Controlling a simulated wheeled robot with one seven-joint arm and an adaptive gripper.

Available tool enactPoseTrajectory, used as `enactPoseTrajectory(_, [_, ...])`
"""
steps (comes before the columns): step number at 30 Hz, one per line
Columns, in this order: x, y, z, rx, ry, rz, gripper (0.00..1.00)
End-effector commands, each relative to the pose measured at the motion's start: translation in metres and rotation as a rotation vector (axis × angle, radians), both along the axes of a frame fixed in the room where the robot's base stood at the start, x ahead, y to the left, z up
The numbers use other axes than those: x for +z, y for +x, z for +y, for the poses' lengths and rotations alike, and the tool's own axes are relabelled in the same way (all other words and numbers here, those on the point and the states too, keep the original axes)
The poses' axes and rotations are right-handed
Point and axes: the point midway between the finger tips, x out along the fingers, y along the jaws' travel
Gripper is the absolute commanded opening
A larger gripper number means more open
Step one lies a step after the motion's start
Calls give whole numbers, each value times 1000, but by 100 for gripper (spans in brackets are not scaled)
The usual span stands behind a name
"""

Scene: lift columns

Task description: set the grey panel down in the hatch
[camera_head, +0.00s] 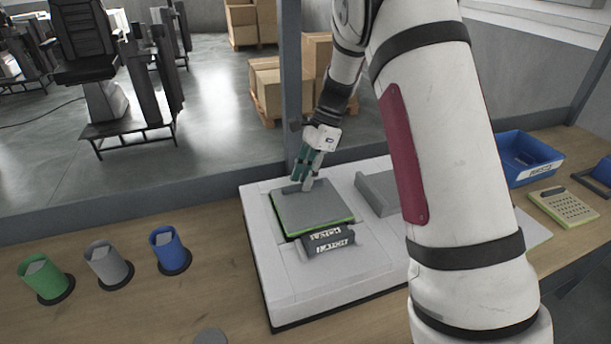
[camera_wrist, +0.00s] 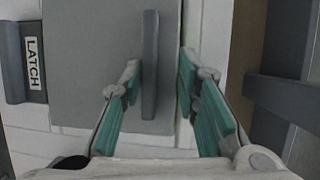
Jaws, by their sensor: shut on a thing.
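The grey panel (camera_head: 312,208) is a flat square plate with an upright bar handle (camera_wrist: 150,65). It lies over the hatch in the white housing (camera_head: 285,278), roughly level, with a green edge (camera_head: 325,227) showing along its near side and a dark gap at its near left corner. I cannot tell whether it is seated or slightly above. My gripper (camera_head: 307,180) reaches down from behind and is shut on the panel's handle; in the wrist view its teal fingers (camera_wrist: 158,82) are on either side of the bar. A dark latch (camera_head: 328,239) labelled LATCH sits at the panel's near edge.
Another grey raised piece (camera_head: 378,192) stands on the housing to the right. Green (camera_head: 46,278), grey (camera_head: 108,264) and blue (camera_head: 169,250) cups stand on the left of the bench.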

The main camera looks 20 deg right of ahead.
Motion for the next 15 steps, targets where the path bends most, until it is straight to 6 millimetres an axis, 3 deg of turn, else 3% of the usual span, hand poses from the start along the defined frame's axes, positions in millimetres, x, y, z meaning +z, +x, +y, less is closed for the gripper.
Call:
enactPoseTrajectory(14, [-5,0,0,0,0,0,0])
enactPoseTrajectory(15, [-5,0,0,0,0,0,34])
